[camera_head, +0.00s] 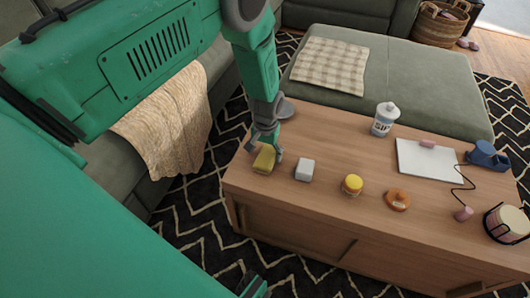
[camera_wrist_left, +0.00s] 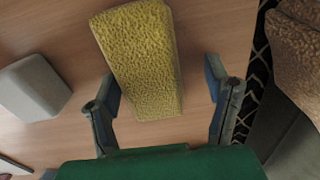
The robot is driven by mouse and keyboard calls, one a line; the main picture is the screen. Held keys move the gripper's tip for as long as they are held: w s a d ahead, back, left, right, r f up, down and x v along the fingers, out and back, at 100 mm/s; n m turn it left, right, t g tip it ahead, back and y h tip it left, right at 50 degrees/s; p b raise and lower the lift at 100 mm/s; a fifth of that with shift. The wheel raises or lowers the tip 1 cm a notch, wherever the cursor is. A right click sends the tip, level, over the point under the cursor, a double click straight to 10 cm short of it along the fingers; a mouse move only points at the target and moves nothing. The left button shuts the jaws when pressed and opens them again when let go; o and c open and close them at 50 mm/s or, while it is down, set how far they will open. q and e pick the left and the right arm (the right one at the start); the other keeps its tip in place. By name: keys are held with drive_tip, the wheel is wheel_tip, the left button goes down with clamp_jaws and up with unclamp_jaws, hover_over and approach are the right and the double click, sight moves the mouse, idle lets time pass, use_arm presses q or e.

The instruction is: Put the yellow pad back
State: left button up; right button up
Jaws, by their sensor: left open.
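The yellow pad (camera_head: 264,159) is a rough, sponge-like block at the left end of the wooden table. My left gripper (camera_head: 264,148) is above it with fingers pointing down. In the left wrist view the yellow pad (camera_wrist_left: 142,60) lies on the wood, with its near end between the open fingers of the left gripper (camera_wrist_left: 165,98). A gap shows between each finger and the pad, so nothing is held. At the bottom of the head view a green and dark tip (camera_head: 252,286) shows, perhaps part of my right arm; its jaws cannot be made out.
A grey-white block (camera_head: 305,169) stands right of the pad. Further right on the table (camera_head: 285,225) are a yellow-lidded jar (camera_head: 352,185), an orange disc (camera_head: 397,200), a white bottle (camera_head: 385,119), a white board (camera_head: 428,161) and a blue dispenser (camera_head: 487,155). The sofa is at left.

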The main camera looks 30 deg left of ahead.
sight(266, 152)
use_arm(q)
wheel_tip(266, 152, up, 12)
drive_tip(key=p, duration=0.4)
drive_tip(key=shift+d, duration=0.3)
drive_tip(key=s+d+f+m, duration=0.1)
drive_tip(key=s+f, duration=0.2)
drive_tip(key=s, duration=0.4)
drive_tip(key=s+f, duration=0.3)
drive_tip(key=s, duration=0.4)
drive_tip(key=s+d+r+m, duration=0.1)
drive_tip(key=s+d+m, duration=0.1)
drive_tip(key=s, duration=1.5)
drive_tip(key=shift+d+r+t, duration=0.2)
drive_tip(key=shift+r+t, duration=0.1)
drive_tip(key=shift+r, duration=0.05)
wheel_tip(266, 152, up, 5)
drive_tip(key=p, duration=0.5)
drive_tip(key=shift+w+r, duration=0.15)
